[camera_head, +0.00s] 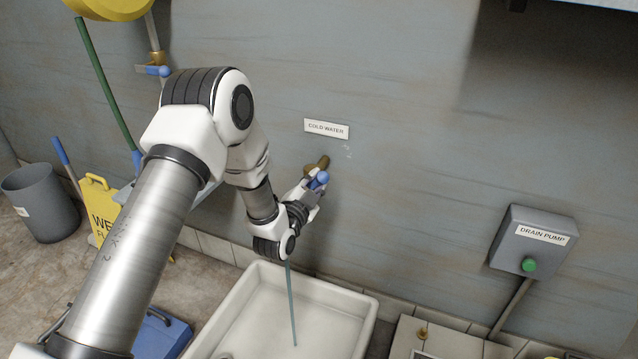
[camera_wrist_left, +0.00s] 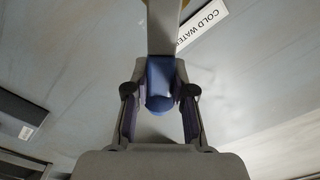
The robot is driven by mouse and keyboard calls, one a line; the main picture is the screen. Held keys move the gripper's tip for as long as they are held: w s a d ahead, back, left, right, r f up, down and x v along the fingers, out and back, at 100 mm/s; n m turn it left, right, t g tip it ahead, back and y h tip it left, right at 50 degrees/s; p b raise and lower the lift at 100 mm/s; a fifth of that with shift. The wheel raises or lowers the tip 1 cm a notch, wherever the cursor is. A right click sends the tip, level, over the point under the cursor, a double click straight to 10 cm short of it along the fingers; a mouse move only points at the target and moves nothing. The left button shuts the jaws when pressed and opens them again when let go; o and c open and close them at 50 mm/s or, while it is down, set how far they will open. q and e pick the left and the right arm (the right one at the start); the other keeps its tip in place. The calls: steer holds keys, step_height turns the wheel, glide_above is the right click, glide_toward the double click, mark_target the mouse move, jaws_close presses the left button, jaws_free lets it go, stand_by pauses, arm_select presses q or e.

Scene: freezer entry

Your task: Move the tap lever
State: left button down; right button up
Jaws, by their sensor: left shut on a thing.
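The tap (camera_head: 323,161) is a brass fitting on the grey wall below a "COLD WATER" label (camera_head: 326,129). Its blue lever (camera_head: 322,178) shows at my left gripper (camera_head: 314,186), and the gripper's fingers partly hide the tap. In the left wrist view the blue lever (camera_wrist_left: 159,88) lies between the two fingers of the left gripper (camera_wrist_left: 159,92), which is shut on it. A thin blue-grey stream (camera_head: 292,305) runs down below the gripper into the white sink (camera_head: 366,300). My right gripper is not in view.
A grey drain pump box (camera_head: 531,242) with a green button is on the wall at the right. A yellow wet-floor sign (camera_head: 98,205) and a grey bin (camera_head: 42,203) stand at the left. The wall between tap and pump box is clear.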

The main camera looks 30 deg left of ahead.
arm_select(q)
steer(key=shift+a+r+n, duration=0.15)
steer(key=shift+a+n, duration=0.05)
steer(key=shift+n, duration=0.2)
steer(key=c, duration=1)
jaws_free()
steer(key=shift+o, duration=0.2)
steer(key=s, duration=1.2)
steer(key=shift+d, duration=0.35)
